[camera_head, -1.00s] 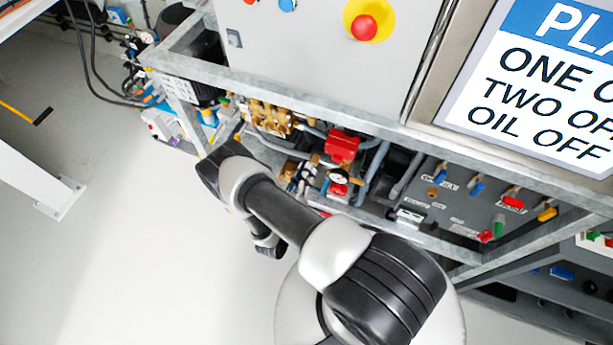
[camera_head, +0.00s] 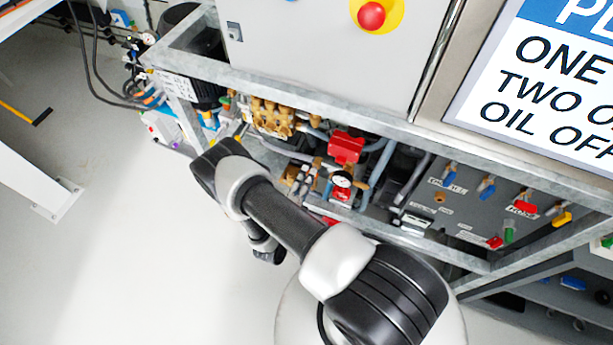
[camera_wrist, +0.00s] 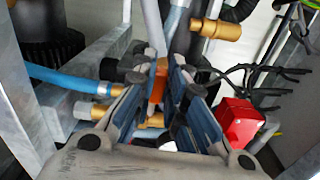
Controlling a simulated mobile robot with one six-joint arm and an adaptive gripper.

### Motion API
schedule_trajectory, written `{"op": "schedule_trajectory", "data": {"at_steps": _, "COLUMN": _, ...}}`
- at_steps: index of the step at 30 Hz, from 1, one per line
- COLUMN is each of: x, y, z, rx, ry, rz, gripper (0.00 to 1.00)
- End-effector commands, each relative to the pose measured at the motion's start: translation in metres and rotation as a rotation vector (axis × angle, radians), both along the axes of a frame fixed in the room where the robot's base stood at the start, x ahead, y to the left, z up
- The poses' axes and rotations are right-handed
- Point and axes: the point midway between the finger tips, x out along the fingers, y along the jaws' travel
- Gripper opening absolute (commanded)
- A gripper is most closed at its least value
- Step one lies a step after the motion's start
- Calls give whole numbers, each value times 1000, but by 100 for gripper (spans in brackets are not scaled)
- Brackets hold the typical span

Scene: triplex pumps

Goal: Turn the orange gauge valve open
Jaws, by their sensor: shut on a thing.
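The orange gauge valve handle (camera_wrist: 157,82) shows in the wrist view as a small orange piece between the finger pads. My gripper (camera_wrist: 170,85) is around it, with one blue-grey finger on each side, and is shut on it. The fingers hide most of the handle, so its exact angle is unclear. Brass fittings (camera_wrist: 150,119) lie just behind and below it. In the head view my arm reaches down to the pump frame, and neither the gripper nor the orange handle can be made out there.
A red box-like part (camera_wrist: 238,121) stands right of the fingers, with black cables (camera_wrist: 262,75) above it. A blue hose (camera_wrist: 62,77) runs in from the left. The metal frame rail (camera_head: 330,110) crosses above the pump parts. A round gauge (camera_head: 342,180) sits right of my arm.

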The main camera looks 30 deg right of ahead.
Motion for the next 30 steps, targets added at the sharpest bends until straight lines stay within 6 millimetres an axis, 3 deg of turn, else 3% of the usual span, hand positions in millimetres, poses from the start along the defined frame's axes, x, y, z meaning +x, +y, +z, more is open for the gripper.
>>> {"op": "schedule_trajectory", "data": {"at_steps": 21, "x": -1, "y": -1, "z": -2, "rx": -49, "ry": 66, "rz": -3, "gripper": 0}}
{"op": "schedule_trajectory", "data": {"at_steps": 22, "x": -1, "y": -1, "z": -2, "rx": -49, "ry": 66, "rz": -3, "gripper": 13}}
{"op": "schedule_trajectory", "data": {"at_steps": 30, "x": -1, "y": 0, "z": -1, "rx": -48, "ry": 63, "rz": -1, "gripper": 31}}
